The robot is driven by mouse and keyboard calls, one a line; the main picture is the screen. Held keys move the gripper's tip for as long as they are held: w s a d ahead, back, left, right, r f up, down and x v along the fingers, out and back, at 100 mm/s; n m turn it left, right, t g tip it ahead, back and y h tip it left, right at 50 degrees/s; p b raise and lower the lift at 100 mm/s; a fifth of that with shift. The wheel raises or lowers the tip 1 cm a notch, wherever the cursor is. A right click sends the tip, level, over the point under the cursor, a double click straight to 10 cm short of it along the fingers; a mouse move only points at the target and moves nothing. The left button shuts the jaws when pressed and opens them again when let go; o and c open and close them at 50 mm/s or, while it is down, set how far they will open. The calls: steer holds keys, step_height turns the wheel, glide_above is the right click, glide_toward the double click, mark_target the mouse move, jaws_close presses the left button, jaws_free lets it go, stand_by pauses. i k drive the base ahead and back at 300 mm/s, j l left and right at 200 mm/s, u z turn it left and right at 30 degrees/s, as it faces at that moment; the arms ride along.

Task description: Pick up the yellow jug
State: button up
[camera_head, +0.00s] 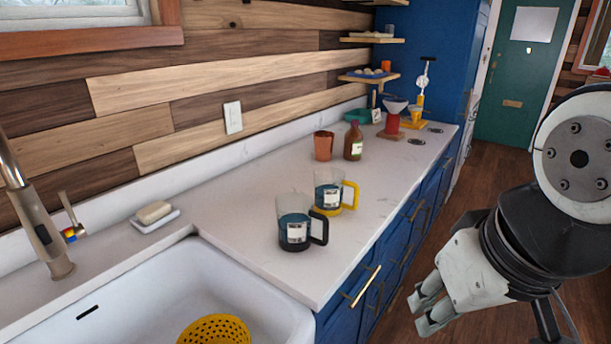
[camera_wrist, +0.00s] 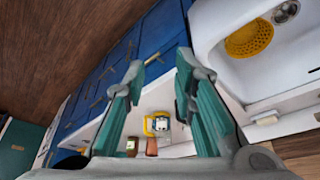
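The yellow jug (camera_head: 328,193) is a clear jug with a yellow handle and base, a white label and bluish contents. It stands upright on the white counter, its handle toward the right. A similar jug with a black handle and base (camera_head: 293,226) stands just in front of it, to the left. My gripper (camera_head: 424,312) is beyond the counter's front edge, to the right of both jugs and apart from them. In the wrist view my gripper (camera_wrist: 161,63) has its fingers spread with nothing between them. The yellow handle (camera_wrist: 149,125) shows there beyond the fingers, low in the picture.
A copper cup (camera_head: 323,146) and a brown bottle (camera_head: 354,140) stand behind the jugs on the counter (camera_head: 235,215). The sink (camera_head: 150,295) with a yellow strainer (camera_head: 215,330) is at the front left. Shelves (camera_head: 370,77) hang over the far end.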

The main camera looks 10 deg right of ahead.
mark_target(330, 182)
steer(key=i+l, duration=0.4)
steer(key=l, duration=0.2)
steer(key=i+l+z, duration=0.1)
steer(key=i+l, duration=0.3)
steer(key=l, duration=0.15)
steer(key=i+l, duration=0.45)
steer(key=l+z, duration=0.05)
steer(key=l, duration=0.1)
